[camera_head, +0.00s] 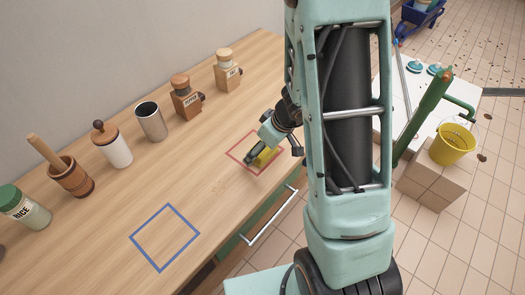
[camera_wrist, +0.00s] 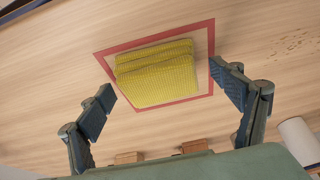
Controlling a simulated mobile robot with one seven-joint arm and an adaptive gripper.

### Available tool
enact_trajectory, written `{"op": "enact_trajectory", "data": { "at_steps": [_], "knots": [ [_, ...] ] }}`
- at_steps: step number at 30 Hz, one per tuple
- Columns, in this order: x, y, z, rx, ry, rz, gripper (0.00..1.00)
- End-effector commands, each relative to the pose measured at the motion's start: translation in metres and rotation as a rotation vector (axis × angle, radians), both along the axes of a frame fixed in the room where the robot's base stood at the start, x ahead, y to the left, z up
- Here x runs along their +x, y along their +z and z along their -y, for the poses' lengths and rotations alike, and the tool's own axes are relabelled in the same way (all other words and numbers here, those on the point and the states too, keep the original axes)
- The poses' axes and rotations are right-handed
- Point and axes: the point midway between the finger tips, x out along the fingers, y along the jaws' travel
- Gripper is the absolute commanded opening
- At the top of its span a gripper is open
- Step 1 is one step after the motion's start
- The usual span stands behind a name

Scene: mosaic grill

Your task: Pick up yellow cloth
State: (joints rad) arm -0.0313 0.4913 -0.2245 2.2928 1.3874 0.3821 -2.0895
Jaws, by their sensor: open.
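The yellow cloth (camera_wrist: 156,75) is a folded, textured stack that lies inside a red square outline (camera_wrist: 205,38) on the wooden counter. In the head view the cloth (camera_head: 266,157) is partly hidden by my gripper (camera_head: 256,157), which is over the red square. In the wrist view my gripper (camera_wrist: 168,96) is open, one finger on each side of the cloth. Both fingers look apart from the cloth, and nothing is held between them.
A blue square outline (camera_head: 165,237) marks bare counter at the front. Along the wall stand a rice jar (camera_head: 24,207), a mortar (camera_head: 70,176), a white canister (camera_head: 112,147), a metal cup (camera_head: 151,121) and two spice mills (camera_head: 186,98). A drawer handle (camera_head: 270,216) juts from the counter's front.

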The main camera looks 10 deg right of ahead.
Motion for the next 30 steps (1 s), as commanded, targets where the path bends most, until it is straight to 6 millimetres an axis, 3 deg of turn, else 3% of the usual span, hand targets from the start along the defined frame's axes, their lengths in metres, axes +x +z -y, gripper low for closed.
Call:
{"op": "enact_trajectory", "data": {
  "at_steps": [2, 13, 23, 30],
  "knots": [
    [0.000, 0.000, 0.000, 0.000, 0.000, 0.000, 0.84],
    [0.000, 0.000, 0.000, 0.000, 0.000, 0.000, 0.44],
    [0.000, 0.004, 0.000, 0.000, 0.000, 0.000, 0.44],
    [0.004, 0.023, -0.001, 0.000, 0.001, 0.001, 0.44]
  ]
}}
